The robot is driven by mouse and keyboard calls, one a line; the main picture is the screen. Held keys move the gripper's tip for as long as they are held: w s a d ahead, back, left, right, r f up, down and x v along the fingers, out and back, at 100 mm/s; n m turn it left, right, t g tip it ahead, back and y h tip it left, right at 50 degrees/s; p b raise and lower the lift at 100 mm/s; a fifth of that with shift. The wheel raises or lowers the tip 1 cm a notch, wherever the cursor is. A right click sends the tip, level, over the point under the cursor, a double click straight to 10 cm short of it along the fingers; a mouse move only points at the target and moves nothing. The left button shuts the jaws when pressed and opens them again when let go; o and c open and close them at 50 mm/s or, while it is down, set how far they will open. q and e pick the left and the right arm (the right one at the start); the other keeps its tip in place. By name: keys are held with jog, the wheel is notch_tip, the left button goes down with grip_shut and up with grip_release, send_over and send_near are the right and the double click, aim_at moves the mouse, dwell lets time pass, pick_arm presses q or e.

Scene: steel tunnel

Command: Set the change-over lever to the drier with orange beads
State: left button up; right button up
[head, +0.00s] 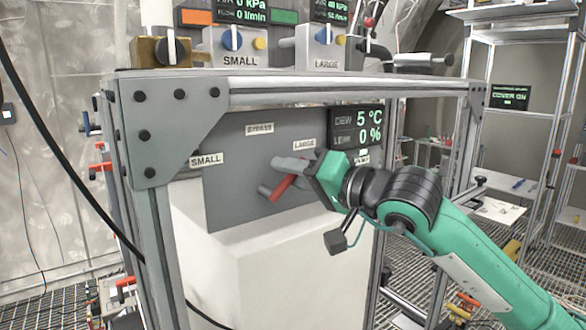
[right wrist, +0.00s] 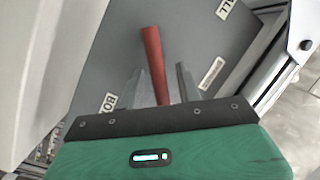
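The change-over lever, with a red handle (head: 281,188), is on a grey panel (head: 240,180) labelled SMALL (head: 206,160), BYPASS (head: 259,129) and LARGE (head: 304,144). My right gripper (head: 281,178) is at the lever, its two grey fingers on either side of the handle. In the right wrist view the red handle (right wrist: 153,60) stands between the fingers (right wrist: 160,80), with gaps on both sides. The gripper is open. Above the frame, an orange rectangle (head: 197,17) shows by the SMALL unit and a green one (head: 284,16) by the LARGE unit. My left gripper is not in view.
An aluminium frame (head: 160,230) surrounds the panel and crosses above my right gripper. A display (head: 356,128) reading 5 °C and 0 % hangs at the panel's right. A white block (head: 270,270) stands below. Shelves (head: 525,35) stand at the right.

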grip_shut()
